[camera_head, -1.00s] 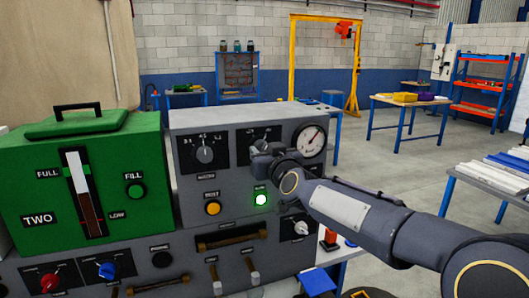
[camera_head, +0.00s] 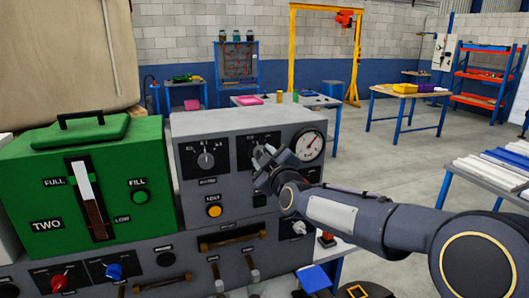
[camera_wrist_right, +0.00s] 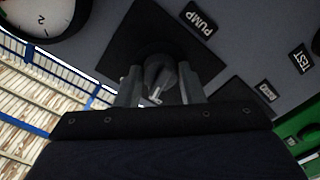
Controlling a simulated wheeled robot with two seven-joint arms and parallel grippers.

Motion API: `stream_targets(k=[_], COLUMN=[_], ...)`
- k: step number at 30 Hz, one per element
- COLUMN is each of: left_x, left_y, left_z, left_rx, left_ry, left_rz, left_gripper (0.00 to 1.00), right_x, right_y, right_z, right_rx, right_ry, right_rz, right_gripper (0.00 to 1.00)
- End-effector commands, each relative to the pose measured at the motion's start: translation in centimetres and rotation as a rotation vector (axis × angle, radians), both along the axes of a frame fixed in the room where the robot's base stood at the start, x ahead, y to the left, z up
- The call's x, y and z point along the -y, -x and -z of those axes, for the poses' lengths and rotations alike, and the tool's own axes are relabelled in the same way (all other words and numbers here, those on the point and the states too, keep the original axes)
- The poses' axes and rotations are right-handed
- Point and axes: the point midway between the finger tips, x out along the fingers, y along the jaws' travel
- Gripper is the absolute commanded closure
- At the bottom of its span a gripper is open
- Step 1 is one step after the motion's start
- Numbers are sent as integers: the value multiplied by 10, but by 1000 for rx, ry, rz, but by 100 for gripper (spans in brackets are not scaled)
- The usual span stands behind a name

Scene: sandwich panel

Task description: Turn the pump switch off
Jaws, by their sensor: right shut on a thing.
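The pump switch is a small grey knob (camera_wrist_right: 158,72) on a black square plate (camera_wrist_right: 150,35), next to a label reading PUMP, in the right wrist view. My right gripper (camera_wrist_right: 160,88) is shut on the knob, one finger on each side. In the head view my right gripper (camera_head: 264,164) is at the upper front of the grey panel (camera_head: 225,166), over the black plate (camera_head: 244,146). The gripper hides most of the knob there. A lamp (camera_head: 259,200) below the gripper looks dark. My left gripper is not in view.
A round gauge (camera_head: 310,145) is right of the switch, and another dial (camera_head: 206,160) is left of it. A yellow button (camera_head: 214,211) and handles sit lower. A green box (camera_head: 110,185) stands at left. Tables and shelves are farther back.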

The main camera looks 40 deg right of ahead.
Motion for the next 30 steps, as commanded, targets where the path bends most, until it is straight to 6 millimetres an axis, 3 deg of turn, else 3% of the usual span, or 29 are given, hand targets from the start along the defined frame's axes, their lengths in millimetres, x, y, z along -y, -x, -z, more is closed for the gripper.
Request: stream_targets(k=[12, 30], left_x=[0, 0], left_y=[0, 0], left_z=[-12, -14], left_rx=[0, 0], left_ry=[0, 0], left_rz=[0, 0], left_gripper=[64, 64], right_x=[0, 0], right_y=[0, 0], right_z=[0, 1], right_rx=[-65, -81], right_ry=[243, 307], right_rz=[-2, -1], right_gripper=[88, 88])
